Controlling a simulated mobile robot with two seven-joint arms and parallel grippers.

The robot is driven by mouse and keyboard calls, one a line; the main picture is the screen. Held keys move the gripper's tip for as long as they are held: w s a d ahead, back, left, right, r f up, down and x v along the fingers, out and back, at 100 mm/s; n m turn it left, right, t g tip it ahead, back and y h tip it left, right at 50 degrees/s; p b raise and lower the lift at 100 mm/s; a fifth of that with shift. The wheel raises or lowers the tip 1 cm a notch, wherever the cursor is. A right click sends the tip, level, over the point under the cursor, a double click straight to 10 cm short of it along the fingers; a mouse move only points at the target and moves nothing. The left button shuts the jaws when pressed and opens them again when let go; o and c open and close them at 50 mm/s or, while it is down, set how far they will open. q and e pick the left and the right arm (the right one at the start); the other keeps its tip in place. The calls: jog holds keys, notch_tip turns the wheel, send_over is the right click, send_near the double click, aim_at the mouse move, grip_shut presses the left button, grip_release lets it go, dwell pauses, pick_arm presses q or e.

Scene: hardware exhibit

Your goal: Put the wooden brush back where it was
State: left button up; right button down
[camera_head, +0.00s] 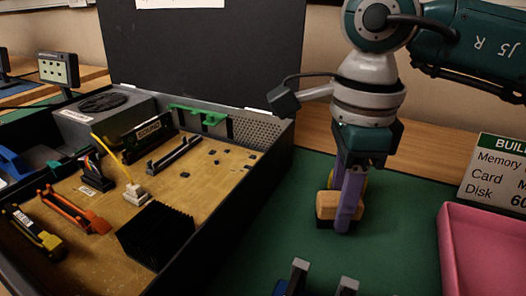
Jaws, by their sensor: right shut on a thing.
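My right gripper (347,198) reaches down from the upper right and its purple fingers are shut on a tan wooden block, which looks like the wooden brush (326,204). The brush is low over the green mat (405,215), right of the open computer case; I cannot tell whether it touches the mat. The fingers hide part of it, and a bit of yellow shows behind them. My left gripper cannot be made out in this view.
The open case (210,226) fills the left, with a circuit board, a black heatsink (156,236) and slots. A pink tray (450,262) is at the right, below a sign (497,170). Two grey uprights (299,273) stick up at the bottom edge. The mat between is clear.

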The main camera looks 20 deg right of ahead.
jog(key=shift+f, duration=0.15)
jog(key=c, duration=0.5)
grip_release()
jog(key=shift+r, duration=0.35)
notch_tip(320, 180, up, 12)
jog(key=p, duration=0.1)
jog(key=shift+f+p, duration=0.15)
jog(key=shift+p, duration=0.15)
